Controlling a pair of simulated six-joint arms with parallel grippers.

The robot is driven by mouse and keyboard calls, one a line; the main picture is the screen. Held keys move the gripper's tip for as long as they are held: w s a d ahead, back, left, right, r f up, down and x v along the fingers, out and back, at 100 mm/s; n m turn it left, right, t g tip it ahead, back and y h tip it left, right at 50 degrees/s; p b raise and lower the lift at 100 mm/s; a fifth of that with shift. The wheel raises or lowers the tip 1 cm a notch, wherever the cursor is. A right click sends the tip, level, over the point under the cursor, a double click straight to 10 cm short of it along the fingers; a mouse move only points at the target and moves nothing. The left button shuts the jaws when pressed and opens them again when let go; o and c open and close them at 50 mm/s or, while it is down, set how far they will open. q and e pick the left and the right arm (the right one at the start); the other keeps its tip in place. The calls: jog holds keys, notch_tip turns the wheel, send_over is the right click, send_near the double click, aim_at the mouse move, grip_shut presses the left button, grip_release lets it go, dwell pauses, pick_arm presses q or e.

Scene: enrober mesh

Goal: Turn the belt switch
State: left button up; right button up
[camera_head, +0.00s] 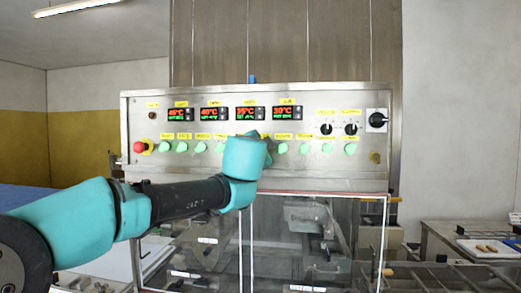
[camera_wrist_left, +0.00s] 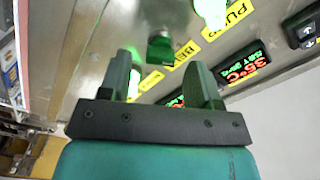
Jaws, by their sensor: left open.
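The control panel (camera_head: 220,100) carries a row of round green switches under yellow labels. In the left wrist view, a dark green switch (camera_wrist_left: 160,49) sits beside a yellow label (camera_wrist_left: 186,53) that seems to read "BELT". My left gripper (camera_wrist_left: 161,60) is open, its two fingers spread on either side of this switch in the picture. I cannot tell whether they touch it. In the head view my teal left wrist (camera_head: 245,157) covers the middle of the switch row and hides the fingers. My right gripper is not in view.
A red stop button (camera_head: 140,147) sits at the panel's left end. Black rotary knobs (camera_head: 350,129) and a larger black switch (camera_head: 377,120) are at its right. Lit temperature displays (camera_head: 287,112) run above the switches. Clear enclosure doors (camera_head: 300,240) lie below. A white tray (camera_head: 488,248) stands at right.

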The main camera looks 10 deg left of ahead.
pick_arm(q)
jog(key=shift+w, duration=1.05)
jog(key=shift+c, duration=0.4)
jog(key=c, duration=0.8)
jog(key=shift+c, duration=0.2)
